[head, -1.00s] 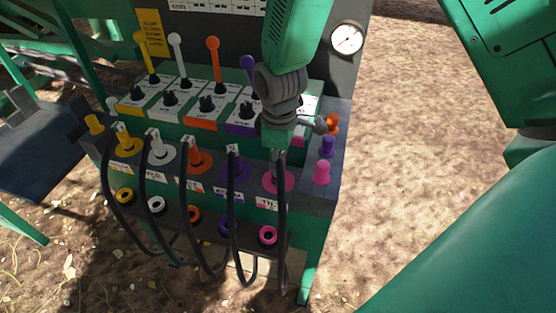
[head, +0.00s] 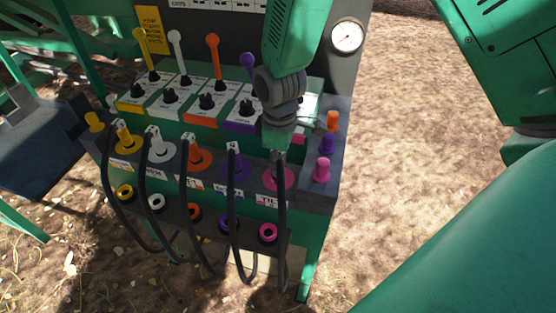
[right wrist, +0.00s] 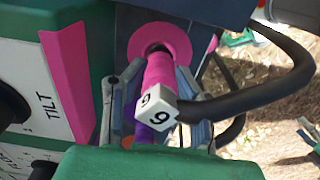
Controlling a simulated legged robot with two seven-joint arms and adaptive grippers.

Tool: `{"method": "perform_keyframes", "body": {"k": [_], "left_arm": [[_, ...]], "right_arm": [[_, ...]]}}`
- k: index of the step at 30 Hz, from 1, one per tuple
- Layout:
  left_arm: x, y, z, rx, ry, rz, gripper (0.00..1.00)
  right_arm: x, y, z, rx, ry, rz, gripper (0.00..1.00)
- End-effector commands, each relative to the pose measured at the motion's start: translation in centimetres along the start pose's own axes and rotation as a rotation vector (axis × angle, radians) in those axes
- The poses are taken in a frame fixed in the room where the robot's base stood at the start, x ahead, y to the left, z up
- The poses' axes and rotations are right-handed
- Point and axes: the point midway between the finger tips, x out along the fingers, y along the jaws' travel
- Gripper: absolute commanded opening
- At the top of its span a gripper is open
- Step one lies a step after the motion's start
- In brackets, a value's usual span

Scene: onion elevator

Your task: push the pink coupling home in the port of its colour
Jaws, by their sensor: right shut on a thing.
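My right gripper (head: 279,153) comes down from the top in the head view, in front of the control stand. In the right wrist view its fingers (right wrist: 153,105) are shut on the pink coupling (right wrist: 160,72), which has a white block marked with a number and a black hose. The coupling points at the pink port (right wrist: 188,38), a round pink flange with a dark hole. Its front end overlaps the hole; I cannot tell how deep it sits. In the head view the pink flange (head: 287,180) shows behind the gripper and hose. My left gripper is not in view.
Yellow, white, orange and purple couplings with black hoses stand in the row to the left. A lower row has coloured rings, including a pink one (head: 268,241). Pink, purple and orange knobs (head: 322,170) stand close on the right. Levers (head: 213,55) rise behind.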

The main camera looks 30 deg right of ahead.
Motion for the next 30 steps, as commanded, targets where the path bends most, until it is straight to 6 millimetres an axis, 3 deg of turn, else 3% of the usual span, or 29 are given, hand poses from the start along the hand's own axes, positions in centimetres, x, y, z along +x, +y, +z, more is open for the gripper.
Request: {"method": "perform_keyframes", "body": {"k": [30], "left_arm": [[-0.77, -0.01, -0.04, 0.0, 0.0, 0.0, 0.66]], "right_arm": [[0.29, -0.02, 0.01, -0.001, 0.0, 0.0, 0.0]]}}
